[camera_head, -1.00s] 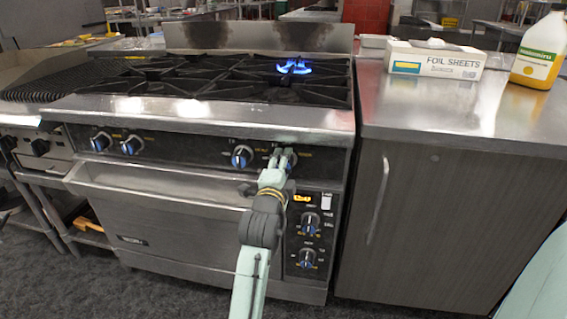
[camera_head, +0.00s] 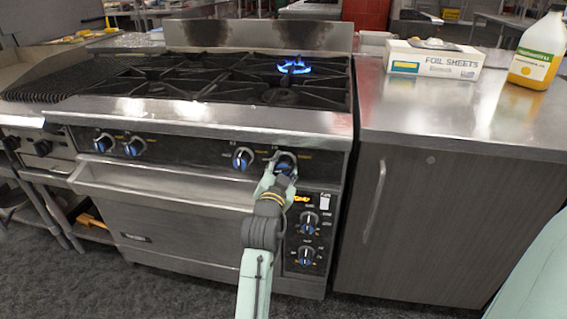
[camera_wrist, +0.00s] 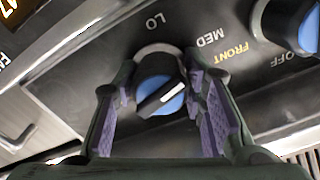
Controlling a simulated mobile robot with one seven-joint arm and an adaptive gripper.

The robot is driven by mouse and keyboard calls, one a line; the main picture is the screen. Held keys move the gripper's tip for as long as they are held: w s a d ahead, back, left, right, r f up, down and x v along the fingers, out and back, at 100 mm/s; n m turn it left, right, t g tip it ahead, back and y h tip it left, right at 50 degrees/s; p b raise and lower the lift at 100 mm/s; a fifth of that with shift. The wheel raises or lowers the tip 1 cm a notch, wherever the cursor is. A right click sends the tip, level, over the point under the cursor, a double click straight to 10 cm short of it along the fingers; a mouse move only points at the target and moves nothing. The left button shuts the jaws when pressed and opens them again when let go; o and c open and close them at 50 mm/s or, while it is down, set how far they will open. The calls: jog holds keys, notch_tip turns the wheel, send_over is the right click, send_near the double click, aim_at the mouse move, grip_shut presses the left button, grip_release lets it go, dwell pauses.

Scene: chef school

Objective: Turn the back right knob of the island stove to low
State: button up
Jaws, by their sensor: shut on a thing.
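The island stove (camera_head: 200,120) stands in front of me, with a row of black and blue knobs along its front panel. Its rightmost top-row knob (camera_head: 287,158) is at my gripper (camera_head: 283,168). In the wrist view, my gripper (camera_wrist: 160,78) has one finger on each side of this knob (camera_wrist: 158,97) and is shut on it. The knob has a blue face and a white pointer, tilted up to the right. The panel reads LO above the knob and MED to the upper right. A blue flame (camera_head: 294,66) burns on the back right burner.
Another top-row knob (camera_head: 242,157) is close to the left. Two lower knobs (camera_head: 308,222) (camera_head: 306,257) sit below at the right.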

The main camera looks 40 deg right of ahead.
jog(key=n+p, duration=0.3)
jog(key=n, duration=0.2)
jog(key=shift+r+n, duration=0.1)
jog(key=shift+n, duration=0.2)
jog(key=n+p, duration=0.2)
jog(key=n, duration=0.2)
jog(key=shift+s+n, duration=0.1)
jog(key=shift+n, duration=0.2)
jog(key=shift+p, duration=0.3)
jog(key=o, duration=1.2)
jog(key=shift+c, duration=0.2)
jog(key=v, duration=1.2)
jog(key=shift+d, duration=0.1)
